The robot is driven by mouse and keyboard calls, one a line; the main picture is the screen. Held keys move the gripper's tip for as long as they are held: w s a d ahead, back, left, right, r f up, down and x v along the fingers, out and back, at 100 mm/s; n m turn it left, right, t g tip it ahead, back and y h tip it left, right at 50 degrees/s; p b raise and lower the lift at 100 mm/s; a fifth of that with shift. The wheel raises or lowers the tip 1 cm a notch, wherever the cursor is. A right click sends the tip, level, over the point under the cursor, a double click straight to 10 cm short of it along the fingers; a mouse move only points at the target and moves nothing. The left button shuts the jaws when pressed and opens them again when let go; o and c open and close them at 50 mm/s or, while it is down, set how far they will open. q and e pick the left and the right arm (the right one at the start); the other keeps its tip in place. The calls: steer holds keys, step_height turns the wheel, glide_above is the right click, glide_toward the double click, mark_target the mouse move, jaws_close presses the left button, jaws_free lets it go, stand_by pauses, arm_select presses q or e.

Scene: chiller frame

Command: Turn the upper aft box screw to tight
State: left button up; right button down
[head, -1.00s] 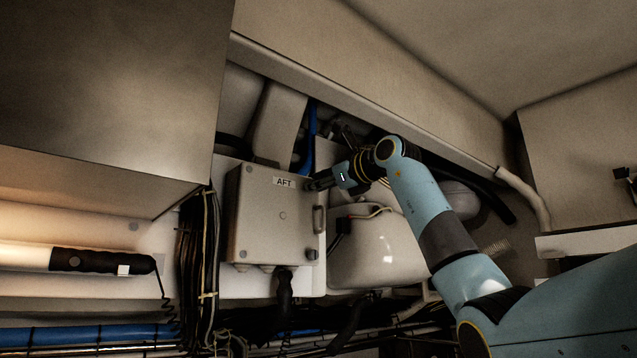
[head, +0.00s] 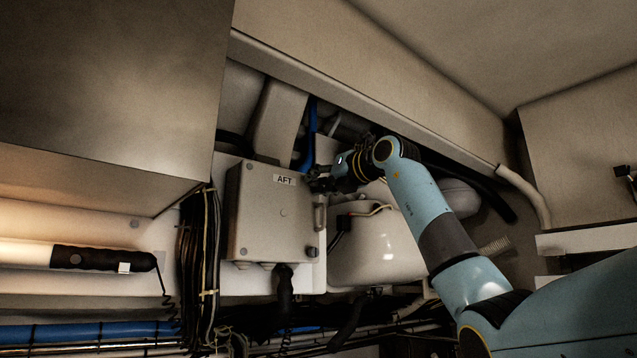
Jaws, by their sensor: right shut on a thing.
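The grey AFT box (head: 262,222) is mounted on the wall left of centre, with a small label marked AFT near its top right. My right gripper (head: 312,182) is at the upper right corner of the box lid, shut on the upper aft box screw. The screw itself is hidden behind the fingers. Another dark screw (head: 311,252) shows at the lower right corner of the lid. My left gripper is not in view.
A latch handle (head: 319,217) is on the box's right side. A pale rounded tank (head: 375,250) stands to the right. A dark cable bundle (head: 198,250) hangs left of the box. A lamp with a black grip (head: 95,260) lies far left. A large cabinet (head: 110,90) overhangs the upper left.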

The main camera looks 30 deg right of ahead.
steer(key=shift+m, duration=2.3)
steer(key=c, duration=1.1)
jaws_free()
steer(key=shift+c, duration=0.2)
steer(key=s+d, duration=0.1)
steer(key=s, duration=1.1)
steer(key=shift+f, duration=0.35)
